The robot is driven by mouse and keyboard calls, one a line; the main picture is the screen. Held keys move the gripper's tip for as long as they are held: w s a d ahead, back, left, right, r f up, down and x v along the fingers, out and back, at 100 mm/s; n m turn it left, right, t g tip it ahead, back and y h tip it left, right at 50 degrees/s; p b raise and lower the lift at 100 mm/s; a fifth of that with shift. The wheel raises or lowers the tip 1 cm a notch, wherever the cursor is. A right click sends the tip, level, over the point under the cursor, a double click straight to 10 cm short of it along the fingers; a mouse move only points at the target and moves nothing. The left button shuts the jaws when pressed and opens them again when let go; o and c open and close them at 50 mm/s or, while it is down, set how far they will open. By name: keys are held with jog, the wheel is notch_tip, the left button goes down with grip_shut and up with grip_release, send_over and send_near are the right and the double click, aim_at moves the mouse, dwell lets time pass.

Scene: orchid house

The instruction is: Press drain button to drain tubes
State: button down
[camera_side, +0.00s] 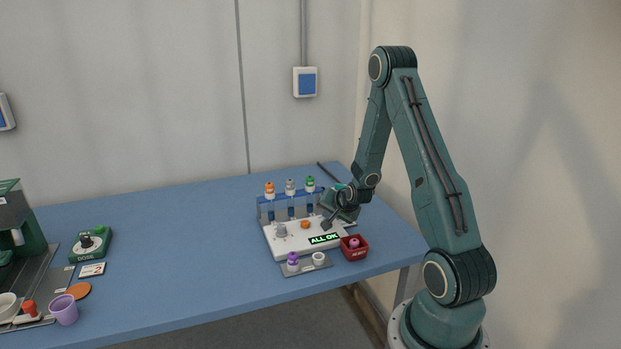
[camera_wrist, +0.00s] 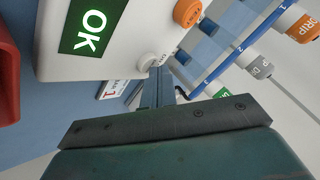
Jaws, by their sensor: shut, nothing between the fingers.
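Tubes with orange (camera_side: 269,188), grey (camera_side: 290,187) and green (camera_side: 310,184) caps stand in the rack behind. My gripper (camera_side: 327,225) is shut and empty, tips down at the station's right part, beside the pale button; contact is unclear.
A red bin (camera_side: 354,253) holding a pink-topped item stands right of the station. A grey tray (camera_side: 306,267) with purple and white items lies in front. A green device (camera_side: 91,245) and a purple cup (camera_side: 63,309) are at left. The table's middle is clear.

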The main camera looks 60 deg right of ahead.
jog(key=shift+r, duration=0.9)
jog(key=shift+r, duration=0.15)
jog(key=shift+r, duration=2.4)
jog(key=shift+a, duration=0.1)
